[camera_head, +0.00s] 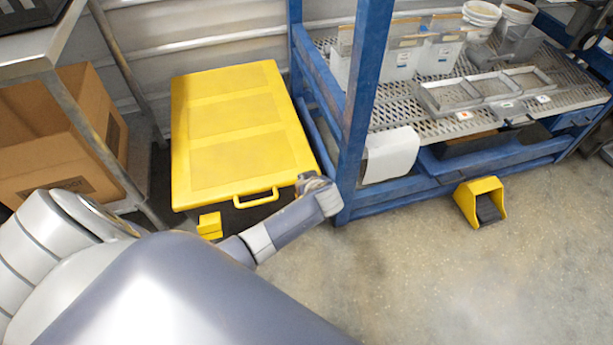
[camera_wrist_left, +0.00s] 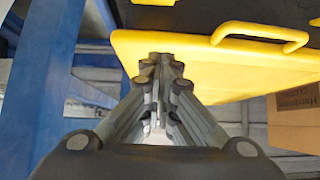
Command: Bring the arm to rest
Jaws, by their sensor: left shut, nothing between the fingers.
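My left arm reaches in from the lower left in the head view. My left gripper (camera_head: 314,184) is at its end, beside the front right corner of the yellow lid (camera_head: 235,130) and close to a blue frame post. In the left wrist view the left gripper (camera_wrist_left: 160,62) has its fingers together with nothing between them. The yellow lid (camera_wrist_left: 200,70) lies behind the fingertips there, with its handle (camera_wrist_left: 262,42) at upper right. I cannot tell whether the fingers touch the lid. My right gripper is in neither view.
A blue frame (camera_head: 362,100) with a mesh shelf holds bags, buckets and trays (camera_head: 485,92). A yellow foot pedal (camera_head: 481,201) stands on the floor. A cardboard box (camera_head: 60,140) sits under a metal table at left. The floor at lower right is clear.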

